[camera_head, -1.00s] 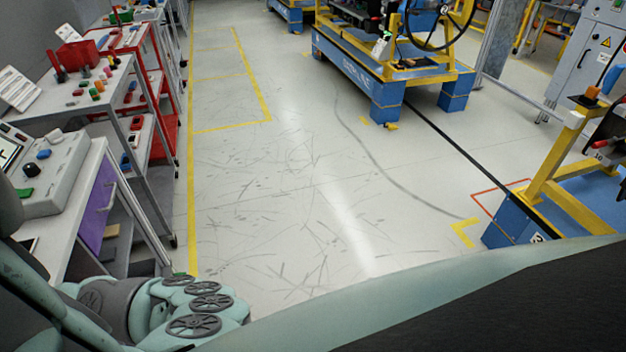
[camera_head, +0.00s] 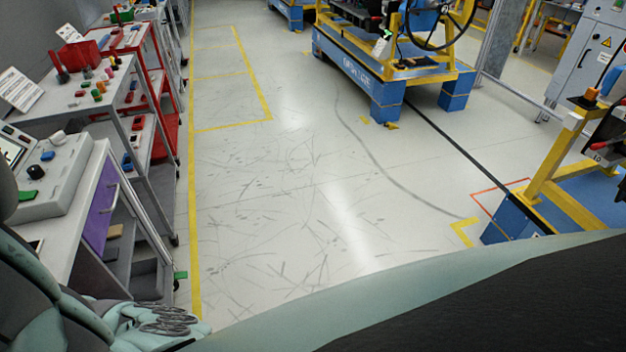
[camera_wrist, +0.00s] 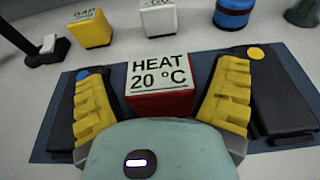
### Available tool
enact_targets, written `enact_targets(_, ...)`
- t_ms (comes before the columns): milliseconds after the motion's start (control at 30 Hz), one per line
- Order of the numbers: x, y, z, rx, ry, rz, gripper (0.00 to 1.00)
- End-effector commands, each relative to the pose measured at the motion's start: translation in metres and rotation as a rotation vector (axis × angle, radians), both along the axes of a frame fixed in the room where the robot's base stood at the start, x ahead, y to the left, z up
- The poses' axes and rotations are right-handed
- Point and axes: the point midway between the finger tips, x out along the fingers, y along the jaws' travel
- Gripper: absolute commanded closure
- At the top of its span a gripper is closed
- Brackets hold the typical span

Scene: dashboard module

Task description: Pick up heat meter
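The heat meter (camera_wrist: 160,75) is a red block with a white top face marked "HEAT 20 °C". It stands upright near the centre of the wrist view. My gripper (camera_wrist: 163,90) is open, with one ribbed yellow finger on each side of the block. A narrow gap shows between the block and each finger. The lower part of the block is hidden behind my pale green gripper body. I cannot make out the heat meter or the fingers in the head view.
Behind the heat meter stand a yellow "GAP" block (camera_wrist: 90,28), a white block (camera_wrist: 158,18) and a blue cylinder (camera_wrist: 233,13). Dark flat objects with a blue dot (camera_wrist: 83,73) and a yellow dot (camera_wrist: 256,53) flank the fingers. A grey workbench (camera_head: 75,205) is at left; the floor (camera_head: 290,200) is open.

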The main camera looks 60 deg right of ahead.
Motion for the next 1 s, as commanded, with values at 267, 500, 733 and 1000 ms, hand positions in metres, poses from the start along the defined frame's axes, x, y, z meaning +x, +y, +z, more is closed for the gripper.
enact_targets(267,0.0000,-0.0003,0.0001,0.001,0.001,0.000,0.44)
enact_targets(500,0.0002,-0.0003,0.0003,0.000,0.001,-0.001,0.69)
enact_targets(733,0.0003,-0.0004,0.0005,0.001,0.000,-0.001,0.82)
enact_targets(1000,0.0023,-0.0025,0.0056,0.001,0.000,-0.002,0.82)
